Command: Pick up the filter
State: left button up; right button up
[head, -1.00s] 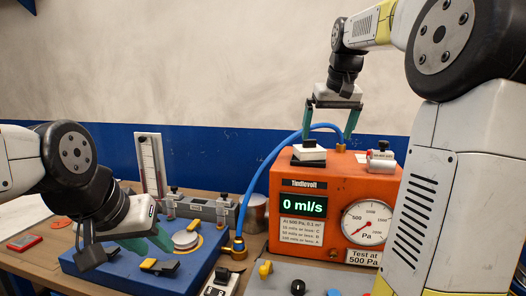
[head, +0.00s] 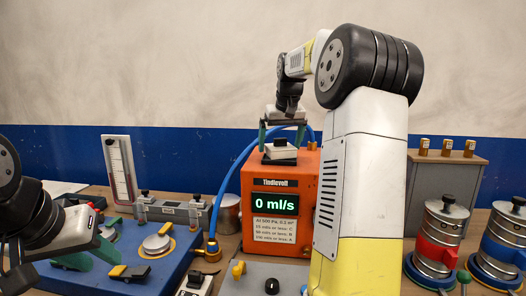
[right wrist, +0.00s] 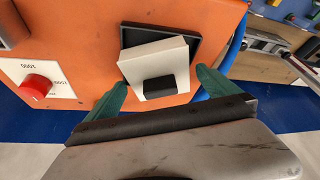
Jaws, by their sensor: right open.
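A pale square block with a dark knob, which looks like the filter, sits on a dark square seat on top of the orange Tindlevolt machine (head: 258,232). I see this block (head: 280,151) in the head view and, close up and tilted against its dark frame, in the right wrist view (right wrist: 155,62). My right gripper (head: 285,146) is open above it, with one green finger on each side. The right wrist view shows the fingertips (right wrist: 161,78) apart beside the block, not closed on it. My left gripper (head: 98,258) is low at the left, its green fingers apart and empty.
A blue fixture (head: 170,268) with a round metal puck stands at the lower left, and a blue hose (head: 222,195) runs up to the machine. At the right are a red canister (head: 440,240), a blue canister (head: 505,245) and a grey box (head: 450,185).

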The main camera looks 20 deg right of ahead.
jog(key=c, duration=1.6)
jog(key=shift+r, duration=0.1)
